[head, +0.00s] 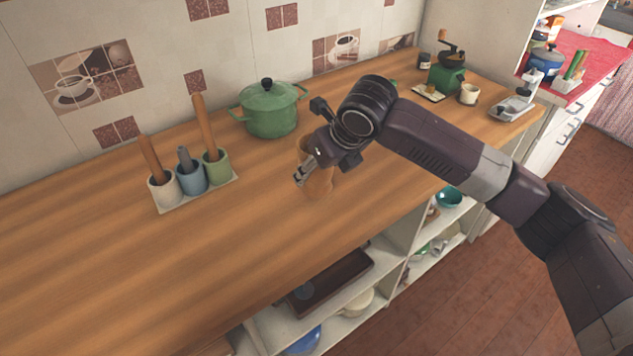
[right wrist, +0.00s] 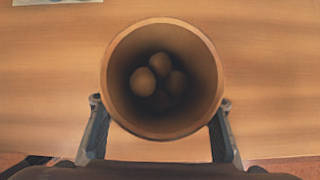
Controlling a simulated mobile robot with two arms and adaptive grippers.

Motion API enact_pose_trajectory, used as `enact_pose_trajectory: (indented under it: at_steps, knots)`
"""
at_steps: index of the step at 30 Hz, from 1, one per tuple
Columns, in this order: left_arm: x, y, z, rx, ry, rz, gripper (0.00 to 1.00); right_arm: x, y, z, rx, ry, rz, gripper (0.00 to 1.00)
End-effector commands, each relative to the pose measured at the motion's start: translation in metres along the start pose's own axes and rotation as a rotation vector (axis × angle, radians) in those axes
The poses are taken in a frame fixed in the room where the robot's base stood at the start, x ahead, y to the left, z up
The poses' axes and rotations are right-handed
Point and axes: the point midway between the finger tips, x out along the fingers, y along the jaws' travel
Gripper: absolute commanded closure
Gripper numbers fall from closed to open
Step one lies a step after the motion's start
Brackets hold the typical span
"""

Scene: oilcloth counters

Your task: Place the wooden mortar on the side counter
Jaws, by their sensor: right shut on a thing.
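The wooden mortar (head: 320,182) is at the middle of the wooden counter (head: 120,270), partly hidden behind my right gripper (head: 309,170). In the right wrist view I look down into the mortar (right wrist: 203,70); its round mouth faces up and several round brownish things (right wrist: 153,78) lie inside. The fingers of my right gripper (right wrist: 160,104) are on both sides of the mortar, shut on it. I cannot tell whether its base touches the counter. A side counter with a red cloth (head: 602,66) stands at the far right. My left gripper is not in view.
A green pot (head: 269,110) stands behind the mortar. A holder (head: 205,194) with three cups and wooden-handled tools is to the left. A green grinder (head: 446,78), small cup (head: 469,94) and scale (head: 512,108) stand at the right end. The front left counter is bare.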

Motion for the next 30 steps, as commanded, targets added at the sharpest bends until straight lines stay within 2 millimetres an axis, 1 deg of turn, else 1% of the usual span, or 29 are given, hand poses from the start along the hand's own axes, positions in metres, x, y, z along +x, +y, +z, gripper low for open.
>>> enact_pose_trajectory:
  at_steps: [4,9,16,17,18,21,30]
  knots:
    - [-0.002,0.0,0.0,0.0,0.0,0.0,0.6,0.012,0.0,-0.008,0.001,0.003,0.001,0.81]
    - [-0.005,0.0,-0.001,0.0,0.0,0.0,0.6,0.034,0.0,-0.021,0.002,0.003,0.001,0.81]
    - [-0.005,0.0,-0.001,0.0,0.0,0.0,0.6,0.037,0.0,-0.022,0.0,0.0,-0.001,0.81]
    - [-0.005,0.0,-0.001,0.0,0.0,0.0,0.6,0.037,0.0,-0.022,0.0,0.003,-0.001,0.47]
    - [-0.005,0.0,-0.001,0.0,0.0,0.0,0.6,0.037,0.0,-0.022,0.0,0.003,-0.001,0.42]
    - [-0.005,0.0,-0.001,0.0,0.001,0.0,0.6,0.037,0.0,-0.022,0.0,0.002,-0.001,0.32]
    - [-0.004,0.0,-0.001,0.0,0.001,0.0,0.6,0.035,0.0,-0.022,0.0,0.002,0.0,0.32]
